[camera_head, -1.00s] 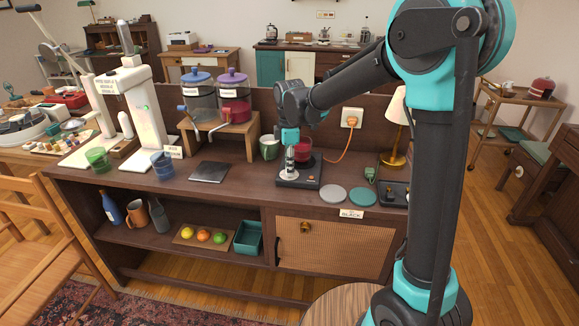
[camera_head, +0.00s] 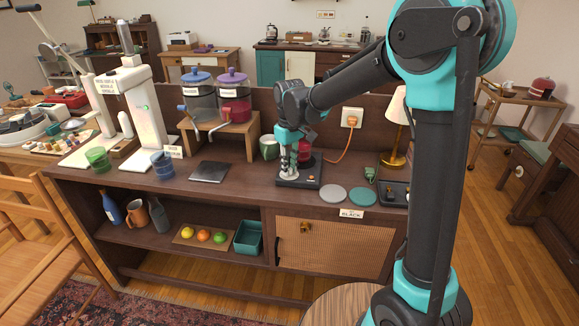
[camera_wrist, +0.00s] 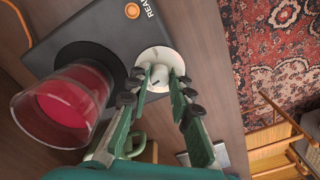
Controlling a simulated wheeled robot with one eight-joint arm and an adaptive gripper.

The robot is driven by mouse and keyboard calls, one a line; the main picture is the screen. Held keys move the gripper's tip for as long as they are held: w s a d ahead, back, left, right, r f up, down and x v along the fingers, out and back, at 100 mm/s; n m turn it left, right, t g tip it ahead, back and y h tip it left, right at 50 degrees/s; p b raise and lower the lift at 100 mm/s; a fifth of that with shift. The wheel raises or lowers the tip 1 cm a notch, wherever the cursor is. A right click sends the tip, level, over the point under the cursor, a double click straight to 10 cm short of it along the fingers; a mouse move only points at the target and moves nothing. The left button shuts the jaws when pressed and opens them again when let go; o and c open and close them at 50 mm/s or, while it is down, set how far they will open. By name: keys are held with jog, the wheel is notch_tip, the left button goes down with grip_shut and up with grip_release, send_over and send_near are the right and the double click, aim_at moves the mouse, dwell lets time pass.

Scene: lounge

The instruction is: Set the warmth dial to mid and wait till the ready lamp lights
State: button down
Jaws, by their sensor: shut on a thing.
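The warmer is a flat black unit on the sideboard, its base (camera_head: 312,183) under my gripper. In the wrist view its corner (camera_wrist: 95,25) carries a white round dial (camera_wrist: 150,57) with a dark mark on its knob. My gripper (camera_wrist: 163,80) is shut on the dial's knob, one finger on each side. A round orange lamp (camera_wrist: 132,11) sits beside partly cut-off "REA" lettering; I cannot tell whether it is lit. A glass with red liquid (camera_wrist: 70,105) stands on the warmer's dark round plate, close beside my fingers. The dial's scale is not readable.
A green mug (camera_head: 269,147) stands just left of the warmer. A grey disc (camera_head: 333,194) and a teal disc (camera_head: 362,196) lie to its right. An orange cord runs to a wall socket (camera_head: 351,118). A dark slab (camera_head: 209,172) lies further left.

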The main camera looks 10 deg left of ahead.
aim_at(289, 169)
jog(key=m, duration=0.4)
jog(key=shift+m, duration=0.3)
jog(key=m, duration=0.4)
jog(key=shift+m, duration=0.3)
jog(key=c, duration=1.3)
grip_release()
jog(key=shift+c, duration=0.2)
notch_tip(289, 169, up, 12)
